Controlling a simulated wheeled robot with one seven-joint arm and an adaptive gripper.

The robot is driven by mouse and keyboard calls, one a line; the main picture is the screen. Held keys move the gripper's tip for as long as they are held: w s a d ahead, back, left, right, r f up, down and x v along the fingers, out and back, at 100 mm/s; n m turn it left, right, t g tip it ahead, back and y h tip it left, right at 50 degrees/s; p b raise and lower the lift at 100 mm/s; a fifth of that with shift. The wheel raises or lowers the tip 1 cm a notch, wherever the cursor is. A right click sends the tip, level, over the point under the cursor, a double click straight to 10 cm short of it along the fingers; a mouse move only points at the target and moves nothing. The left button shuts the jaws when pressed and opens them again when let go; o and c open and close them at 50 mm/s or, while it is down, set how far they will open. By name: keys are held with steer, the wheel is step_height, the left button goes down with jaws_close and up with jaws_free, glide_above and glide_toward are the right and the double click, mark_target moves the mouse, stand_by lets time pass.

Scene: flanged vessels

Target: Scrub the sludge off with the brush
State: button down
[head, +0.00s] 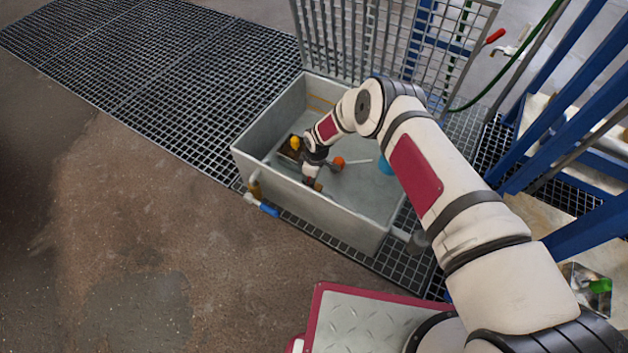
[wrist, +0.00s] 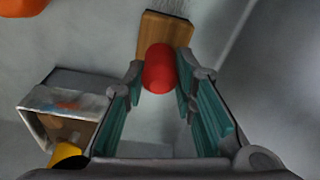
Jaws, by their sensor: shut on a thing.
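In the wrist view, my gripper (wrist: 160,75) is shut on the red handle (wrist: 158,68) of a brush, whose wooden block (wrist: 165,32) and pale bristles lie just beyond the fingertips. In the head view, my gripper (head: 314,172) reaches down inside a grey tank (head: 335,213), near its front wall. The brush is small there and partly hidden by my gripper. I cannot make out the sludge for certain. A yellowish-brown streak (head: 321,100) shows on the tank's far inner wall.
Inside the tank are an open box (wrist: 62,103) with a yellow part (wrist: 68,155), an orange-red object (head: 338,163), a white rod (head: 360,161) and a blue cup (head: 385,166). A blue-handled valve (head: 263,207) sticks out in front. A metal grid (head: 390,40) stands behind.

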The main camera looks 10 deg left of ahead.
steer(key=shift+a, duration=0.55)
steer(key=shift+s+d+r+p, duration=0.1)
steer(key=shift+s+d+p, duration=0.05)
steer(key=shift+d+p, duration=0.35)
steer(key=shift+s+d+r+p, duration=0.1)
steer(key=shift+d+p, duration=0.15)
steer(key=shift+d, duration=0.35)
steer(key=shift+s+d+f+p, duration=0.15)
steer(key=shift+s+d+p, duration=0.15)
steer(key=shift+d, duration=0.5)
steer(key=shift+s+d+f+p, duration=0.1)
steer(key=shift+s+d+p, duration=0.2)
steer(key=shift+d, duration=0.55)
steer(key=shift+s+d+f+p, duration=0.15)
steer(key=shift+s+d+p, duration=0.15)
steer(key=shift+d, duration=0.5)
